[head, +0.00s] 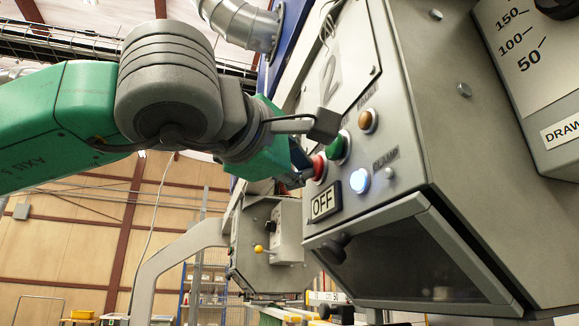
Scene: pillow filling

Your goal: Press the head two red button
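The red button (318,167) is on the grey control panel of the machine head marked 2 (331,78). It sits left of and below a green button (337,146). My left arm comes in from the left, and my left gripper (299,168) is just left of the red button, very close to it. I cannot tell whether it touches the button. The fingers are mostly hidden behind my wrist and its bracket, so their opening does not show. My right gripper is not in view.
A dark window (415,262) is below. A second machine head (268,243) with a yellow knob stands farther back. Open room lies at lower left.

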